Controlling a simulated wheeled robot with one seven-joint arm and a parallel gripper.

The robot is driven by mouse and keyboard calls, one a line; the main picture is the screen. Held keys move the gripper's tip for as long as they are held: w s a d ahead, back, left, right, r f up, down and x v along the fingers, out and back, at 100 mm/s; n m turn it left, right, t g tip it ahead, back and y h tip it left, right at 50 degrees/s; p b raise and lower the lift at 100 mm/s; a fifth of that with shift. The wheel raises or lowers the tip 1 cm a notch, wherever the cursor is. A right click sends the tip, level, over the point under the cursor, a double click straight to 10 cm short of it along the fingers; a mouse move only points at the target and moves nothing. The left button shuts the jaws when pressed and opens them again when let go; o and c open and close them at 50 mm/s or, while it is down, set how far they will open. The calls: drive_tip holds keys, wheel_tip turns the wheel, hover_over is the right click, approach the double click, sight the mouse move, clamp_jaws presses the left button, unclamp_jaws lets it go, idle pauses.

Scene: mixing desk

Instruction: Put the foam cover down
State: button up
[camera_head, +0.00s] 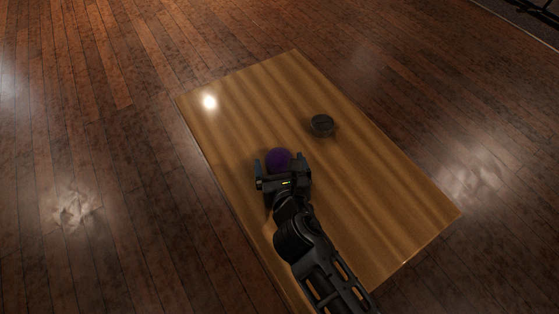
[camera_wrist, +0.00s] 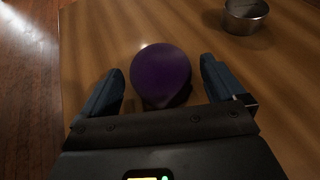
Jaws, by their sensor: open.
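The foam cover looks like a dark purple rounded piece (camera_head: 278,159) on the wooden table, just beyond my gripper in the head view. It also shows in the wrist view (camera_wrist: 160,73), between the two fingers with a gap on each side. My gripper (camera_head: 281,170) is open around it, and it also shows in the wrist view (camera_wrist: 160,85). Neither finger seems to touch the purple piece. Its underside is hidden, but it appears to rest on the tabletop.
A small dark round metal container (camera_head: 321,125) stands on the table (camera_head: 380,190), right of and beyond my gripper. It also shows at the upper right of the wrist view (camera_wrist: 245,17). The rest of the tabletop is clear. The table's left edge is close to my gripper.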

drive_tip(key=v, duration=1.1)
